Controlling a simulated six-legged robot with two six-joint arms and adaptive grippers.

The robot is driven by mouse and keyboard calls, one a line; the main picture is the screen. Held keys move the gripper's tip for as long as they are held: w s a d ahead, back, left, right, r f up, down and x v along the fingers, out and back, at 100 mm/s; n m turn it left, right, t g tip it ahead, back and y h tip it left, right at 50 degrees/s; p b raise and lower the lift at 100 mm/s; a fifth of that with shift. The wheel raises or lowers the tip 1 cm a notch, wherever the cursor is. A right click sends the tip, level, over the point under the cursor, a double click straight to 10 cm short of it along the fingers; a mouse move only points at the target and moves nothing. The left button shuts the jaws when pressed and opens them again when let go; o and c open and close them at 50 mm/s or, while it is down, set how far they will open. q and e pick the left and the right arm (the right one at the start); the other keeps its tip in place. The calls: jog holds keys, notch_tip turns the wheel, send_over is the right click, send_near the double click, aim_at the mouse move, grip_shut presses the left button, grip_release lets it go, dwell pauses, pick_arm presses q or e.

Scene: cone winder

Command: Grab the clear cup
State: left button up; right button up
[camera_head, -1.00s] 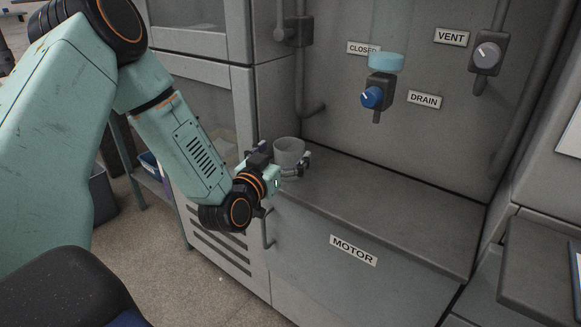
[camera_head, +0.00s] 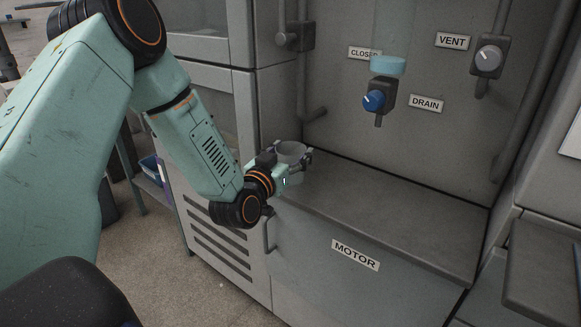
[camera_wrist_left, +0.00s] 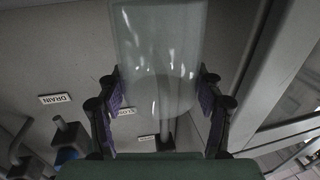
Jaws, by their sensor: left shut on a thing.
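The clear cup (camera_head: 291,148) is at the left end of the grey ledge, near the cabinet corner. My left gripper (camera_head: 291,160) is at the cup, with its fingers around the sides. In the left wrist view the see-through cup (camera_wrist_left: 158,50) stands between the two purple-padded fingers of my left gripper (camera_wrist_left: 160,105), which are shut on it. The cup's lower part is hidden by the gripper in the head view, and I cannot tell whether it touches the ledge. My right gripper is not in view.
The grey ledge (camera_head: 400,215) above the MOTOR panel is clear to the right. A blue drain knob (camera_head: 374,101) sits on the back wall, below a light-blue clear vessel (camera_head: 388,64). A vent knob (camera_head: 488,58) is at the upper right. A cabinet (camera_head: 205,100) stands behind my left arm.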

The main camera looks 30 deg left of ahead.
pick_arm(q)
jog(key=shift+c, duration=1.2)
notch_tip(320, 180, up, 10)
jog(key=p, duration=0.4)
